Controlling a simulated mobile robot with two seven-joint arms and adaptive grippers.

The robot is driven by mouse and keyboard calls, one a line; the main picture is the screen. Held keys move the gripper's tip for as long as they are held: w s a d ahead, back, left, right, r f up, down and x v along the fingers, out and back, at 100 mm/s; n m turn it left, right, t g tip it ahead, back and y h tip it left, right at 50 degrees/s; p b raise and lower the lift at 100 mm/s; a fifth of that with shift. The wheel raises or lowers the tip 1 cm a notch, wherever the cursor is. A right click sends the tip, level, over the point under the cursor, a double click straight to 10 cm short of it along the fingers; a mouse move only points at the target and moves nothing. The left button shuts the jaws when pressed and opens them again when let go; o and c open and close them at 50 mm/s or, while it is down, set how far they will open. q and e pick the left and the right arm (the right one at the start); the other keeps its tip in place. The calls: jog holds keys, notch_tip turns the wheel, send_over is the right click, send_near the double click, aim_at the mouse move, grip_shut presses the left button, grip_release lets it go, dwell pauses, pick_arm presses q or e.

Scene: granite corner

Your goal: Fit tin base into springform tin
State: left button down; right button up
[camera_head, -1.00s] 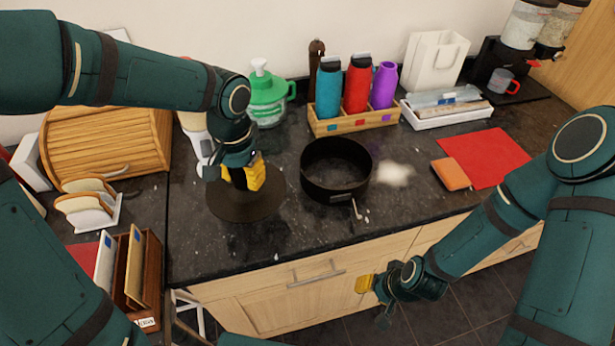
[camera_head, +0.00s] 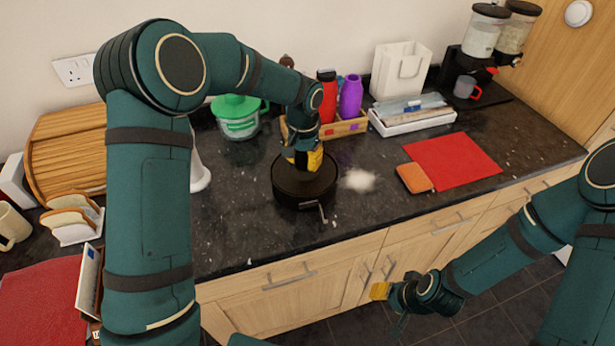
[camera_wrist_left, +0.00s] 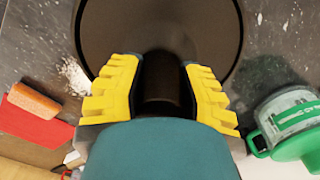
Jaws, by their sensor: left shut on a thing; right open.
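The springform tin (camera_head: 297,203) is a round black ring on the dark counter, with its latch lever (camera_head: 321,212) at the front right. My left gripper (camera_head: 303,162) points down over the tin, its yellow fingers shut on the raised dark grip of the tin base (camera_head: 322,178). The base is a dark round disc at the tin's mouth; I cannot tell whether it is inside the wall or just above it. In the left wrist view the disc (camera_wrist_left: 190,30) fills the middle, with a dark rim around it. My right gripper (camera_head: 388,302) is open and empty, low in front of the drawers.
A white spill (camera_head: 358,181) lies right of the tin. Farther right are an orange sponge (camera_head: 414,178) and a red mat (camera_head: 452,160). Behind stand a wooden bottle rack (camera_head: 345,127) and a green-lidded jug (camera_head: 238,118). The counter front is clear.

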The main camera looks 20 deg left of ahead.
aim_at(305, 175)
pick_arm(q)
jog(key=shift+f, duration=2.75)
jog(key=shift+d+f, duration=0.1)
jog(key=c, duration=0.6)
grip_release()
jog(key=shift+c, duration=0.2)
notch_tip(305, 175, up, 12)
jog(key=shift+r+p, duration=0.15)
jog(key=shift+p, duration=0.2)
jog(key=shift+s, duration=0.1)
